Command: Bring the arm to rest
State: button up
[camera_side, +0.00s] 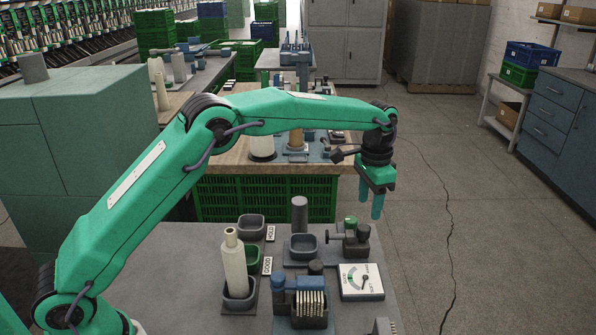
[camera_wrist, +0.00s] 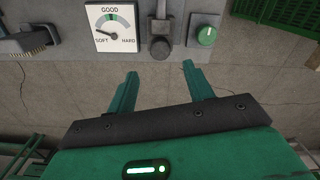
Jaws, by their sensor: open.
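My arm is green and reaches over the grey work table from the left in the side view. My gripper (camera_side: 378,205) hangs at the arm's end, pointing down, beyond the table's back right corner and over the floor. In the wrist view my gripper (camera_wrist: 157,80) shows two green fingers spread apart with nothing between them. The fingers touch nothing that I can see.
On the table (camera_side: 180,290) stand a pale cone (camera_side: 234,265) in a dark cup, a GOOD/SOFT/HARD gauge (camera_side: 361,281), a green-knobbed device (camera_side: 350,235), empty trays and a grey post (camera_side: 299,214). Green crates (camera_side: 265,198) stand behind. Open floor (camera_side: 480,240) lies to the right.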

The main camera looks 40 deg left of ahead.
jog(key=shift+r, duration=0.1)
jog(key=s+a+r+n+t, duration=0.1)
jog(key=s+a+r+n, duration=0.1)
jog(key=s+a+r, duration=0.45)
jog(key=s+a+r+n+t, duration=0.1)
jog(key=s+a+r+t, duration=0.15)
jog(key=s+r, duration=0.6)
jog(key=s+a+f+n+t, duration=0.1)
jog(key=s+a+f, duration=0.1)
jog(key=s, duration=0.8)
jog(key=s+a+f+n+t, duration=0.1)
jog(key=s+a+f+n, duration=0.1)
jog(key=s, duration=0.9)
jog(key=shift+a+f, duration=0.5)
jog(key=shift+a, duration=0.05)
jog(key=shift+s, duration=0.1)
jog(key=o, duration=0.4)
